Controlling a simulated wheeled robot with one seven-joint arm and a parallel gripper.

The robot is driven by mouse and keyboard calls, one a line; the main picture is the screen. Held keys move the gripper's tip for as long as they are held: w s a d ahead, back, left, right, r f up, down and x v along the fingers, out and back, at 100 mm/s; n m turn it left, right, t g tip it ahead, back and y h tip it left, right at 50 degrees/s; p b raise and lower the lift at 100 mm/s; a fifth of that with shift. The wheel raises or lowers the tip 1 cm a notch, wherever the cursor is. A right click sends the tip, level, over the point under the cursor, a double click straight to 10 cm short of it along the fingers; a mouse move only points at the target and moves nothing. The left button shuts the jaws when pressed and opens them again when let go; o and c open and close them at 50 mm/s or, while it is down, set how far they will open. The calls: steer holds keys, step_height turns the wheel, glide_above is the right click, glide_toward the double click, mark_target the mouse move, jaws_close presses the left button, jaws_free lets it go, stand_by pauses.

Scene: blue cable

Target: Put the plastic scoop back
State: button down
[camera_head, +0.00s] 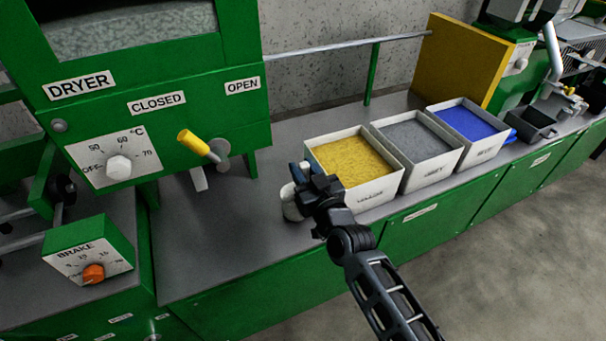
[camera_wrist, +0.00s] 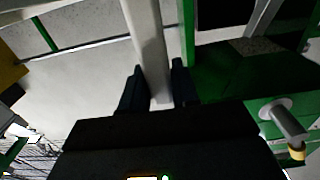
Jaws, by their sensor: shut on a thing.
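A pale whitish thing, which looks like the plastic scoop (camera_head: 291,203), shows beside my gripper (camera_head: 306,178) in the head view, above the grey bench just left of the yellow bin. In the wrist view its pale shaft (camera_wrist: 149,35) runs between the two dark fingers of my gripper (camera_wrist: 157,80). My gripper is shut on it. My gripper and arm hide part of the scoop, and its full shape cannot be told.
Three white bins stand in a row: yellow granules (camera_head: 348,162), grey (camera_head: 409,140) and blue (camera_head: 466,126). A dark tray (camera_head: 535,123) stands beyond them. The green dryer (camera_head: 158,85) with its yellow-tipped lever (camera_head: 194,142) is to the left. The bench (camera_head: 225,240) front left is clear.

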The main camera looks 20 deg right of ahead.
steer(key=shift+f, duration=0.45)
steer(key=shift+r, duration=0.1)
steer(key=shift+f, duration=0.2)
steer(key=c, duration=0.8)
jaws_free()
steer(key=shift+c, duration=0.2)
steer(key=shift+r, duration=0.15)
